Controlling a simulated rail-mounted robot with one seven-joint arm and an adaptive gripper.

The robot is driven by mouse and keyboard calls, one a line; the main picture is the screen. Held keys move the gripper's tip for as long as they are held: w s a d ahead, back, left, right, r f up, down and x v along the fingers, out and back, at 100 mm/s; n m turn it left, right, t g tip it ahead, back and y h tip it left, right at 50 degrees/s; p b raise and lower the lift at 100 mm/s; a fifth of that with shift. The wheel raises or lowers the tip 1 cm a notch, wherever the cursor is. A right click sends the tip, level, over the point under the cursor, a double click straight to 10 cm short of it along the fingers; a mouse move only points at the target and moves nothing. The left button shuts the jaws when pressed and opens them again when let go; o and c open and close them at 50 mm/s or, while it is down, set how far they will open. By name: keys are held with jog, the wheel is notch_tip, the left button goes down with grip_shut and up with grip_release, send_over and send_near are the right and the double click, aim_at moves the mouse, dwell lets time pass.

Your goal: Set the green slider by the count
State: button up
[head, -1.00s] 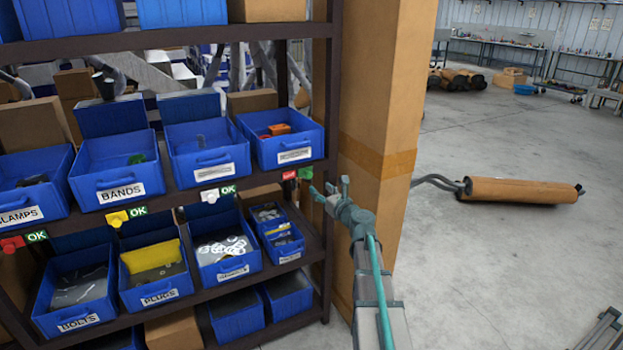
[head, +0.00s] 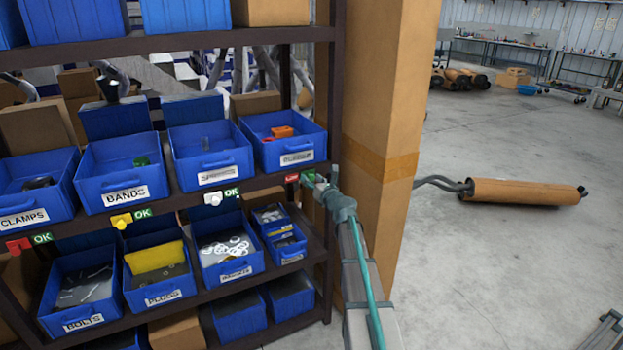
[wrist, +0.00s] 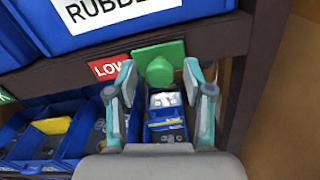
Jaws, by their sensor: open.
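The green slider (wrist: 158,70) sits on the shelf's front edge, with a green plate behind its round knob. A red LOW label (wrist: 108,68) shows at its left; no OK text shows beside it. In the head view the slider (head: 307,179) is partly hidden by my gripper (head: 322,187). In the wrist view my gripper (wrist: 159,82) is open, one finger on each side of the knob; I cannot tell whether either touches. The bin above the slider (head: 292,150) holds a few orange and red pieces. Its label, partly cut off in the wrist view, begins "RUBBE".
Red (head: 18,246), yellow (head: 121,220) and white (head: 212,198) sliders sit further left on the same shelf edge, each with OK showing at its right. Blue bins fill the shelves. A tan pillar (head: 385,130) stands close at the right.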

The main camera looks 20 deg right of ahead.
jog(key=shift+w, duration=0.4)
grip_shut()
